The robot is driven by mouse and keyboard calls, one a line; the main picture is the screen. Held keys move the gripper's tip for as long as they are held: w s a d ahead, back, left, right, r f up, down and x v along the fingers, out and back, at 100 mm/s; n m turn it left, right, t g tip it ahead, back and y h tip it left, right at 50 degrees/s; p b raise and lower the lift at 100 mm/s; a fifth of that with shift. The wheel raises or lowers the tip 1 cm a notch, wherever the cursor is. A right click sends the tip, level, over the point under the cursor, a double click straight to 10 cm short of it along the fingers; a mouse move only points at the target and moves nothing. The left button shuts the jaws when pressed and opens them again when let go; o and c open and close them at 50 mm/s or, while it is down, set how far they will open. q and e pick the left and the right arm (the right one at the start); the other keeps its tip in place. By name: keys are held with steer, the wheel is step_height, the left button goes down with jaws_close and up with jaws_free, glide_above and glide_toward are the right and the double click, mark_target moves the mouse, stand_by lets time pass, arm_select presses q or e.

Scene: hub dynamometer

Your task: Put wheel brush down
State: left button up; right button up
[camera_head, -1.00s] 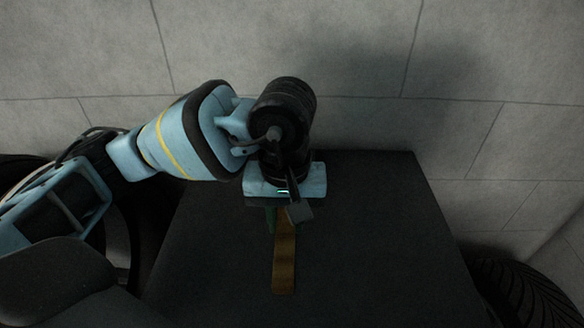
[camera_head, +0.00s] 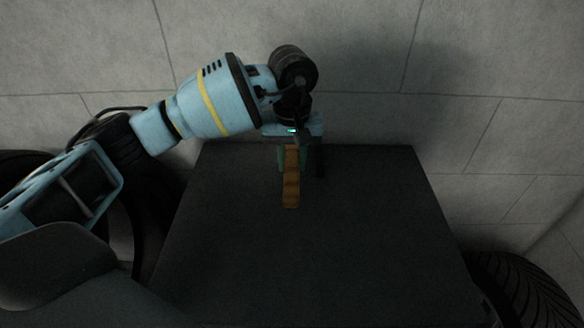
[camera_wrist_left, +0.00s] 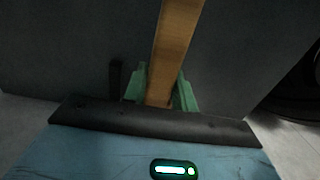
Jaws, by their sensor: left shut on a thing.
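The wheel brush shows as a brown wooden strip (camera_head: 291,185) that points toward the near side in the head view. It also shows in the left wrist view (camera_wrist_left: 174,50), running up out of the picture. My left gripper (camera_head: 291,160) has green fingers shut on it near the back edge of the dark table top (camera_head: 320,250). In the left wrist view the fingers (camera_wrist_left: 160,88) press on both sides of the strip. The far end of the brush is hidden by my gripper. I cannot tell whether the brush touches the table. My right gripper is not in view.
The table top is bare in front of and to the right of the brush. A tyre (camera_head: 515,288) stands at the lower right, and another dark tyre (camera_head: 150,215) is partly hidden behind my left arm. A grey tiled surface (camera_head: 500,80) lies beyond the table.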

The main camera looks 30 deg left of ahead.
mark_target(292, 170)
arm_select(q)
steer(key=shift+w+a, duration=0.15)
steer(key=shift+w, duration=0.1)
steer(key=shift+w+f, duration=0.15)
steer(key=shift+f, duration=0.2)
steer(key=shift+f+p, duration=0.3)
steer(key=shift+f, duration=1.1)
steer(key=shift+f, duration=0.2)
steer(key=o, duration=1)
steer(key=shift+o, duration=0.2)
